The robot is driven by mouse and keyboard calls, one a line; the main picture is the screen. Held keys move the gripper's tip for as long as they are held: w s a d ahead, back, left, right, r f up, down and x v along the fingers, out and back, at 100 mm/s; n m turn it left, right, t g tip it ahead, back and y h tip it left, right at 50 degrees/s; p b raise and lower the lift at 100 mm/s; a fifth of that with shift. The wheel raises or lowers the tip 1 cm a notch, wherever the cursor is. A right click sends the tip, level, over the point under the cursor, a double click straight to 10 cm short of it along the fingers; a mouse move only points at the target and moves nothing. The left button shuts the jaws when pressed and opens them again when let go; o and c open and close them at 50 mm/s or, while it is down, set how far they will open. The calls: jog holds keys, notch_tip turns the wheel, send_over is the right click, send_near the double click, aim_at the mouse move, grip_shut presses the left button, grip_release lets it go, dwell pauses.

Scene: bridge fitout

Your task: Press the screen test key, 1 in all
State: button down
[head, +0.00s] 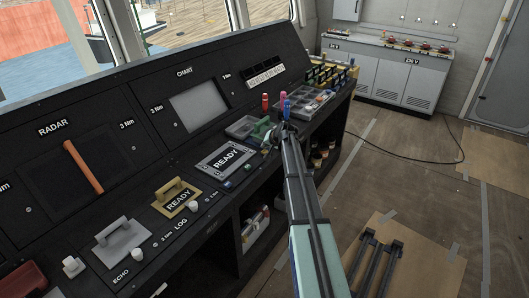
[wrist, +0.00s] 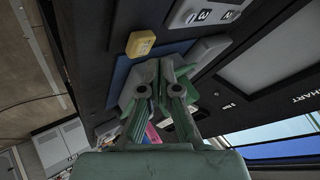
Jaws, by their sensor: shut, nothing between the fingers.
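The dark sloping console (head: 120,170) runs across the head view, with RADAR, CHART, LOG and ECHO labels. I cannot tell which control is the screen test key; no label naming it is readable. A READY panel (head: 226,160) sits left of my gripper, with small blue and green pieces by its lower edge. In the wrist view my gripper (wrist: 158,70) is shut and empty over a blue surface (wrist: 122,72), near a yellow block (wrist: 140,43). Contact cannot be judged.
A gold READY plate (head: 177,198) and a grey plate with a handle (head: 119,240) lie further left. Colored upright pieces (head: 265,103) and a clear compartment tray (head: 308,102) stand by the gripper. The floor at right is mostly open, with a cable (head: 400,155).

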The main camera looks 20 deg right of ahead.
aim_at(266, 151)
dwell(0.4)
jog(key=shift+f+b, duration=0.4)
jog(key=shift+f, duration=0.05)
jog(key=shift+f+b, duration=0.35)
jog(key=shift+f, duration=0.15)
dwell(0.7)
jog(key=shift+r, duration=0.15)
dwell(0.3)
jog(key=shift+r+p, duration=0.3)
jog(key=shift+r, duration=0.5)
jog(key=shift+r+p, duration=0.9)
jog(key=shift+r, duration=1.6)
